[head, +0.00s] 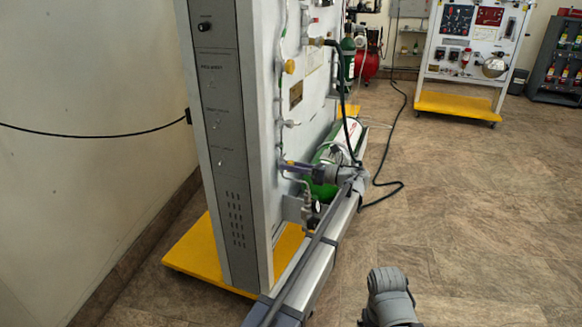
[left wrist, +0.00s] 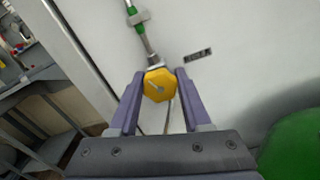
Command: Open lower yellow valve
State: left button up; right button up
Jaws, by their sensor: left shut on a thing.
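Another yellow knob (head: 290,66) sits higher on the same panel. My right gripper does not show in either view.
The panel (head: 232,150) stands on a yellow base (head: 190,255). A green cylinder (head: 325,190) lies beside the left gripper, and a black hose (head: 388,182) loops on the floor. A second trainer (head: 470,50) stands at the back right. The floor at right is clear.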

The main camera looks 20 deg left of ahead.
pick_arm(q)
grip_shut()
jog(key=n, duration=0.5)
jog(key=shift+n, duration=0.3)
jog(key=o, duration=0.6)
grip_release()
jog(key=d, duration=0.7)
jog(key=shift+s+d, duration=0.2)
jog(key=shift+d, duration=0.2)
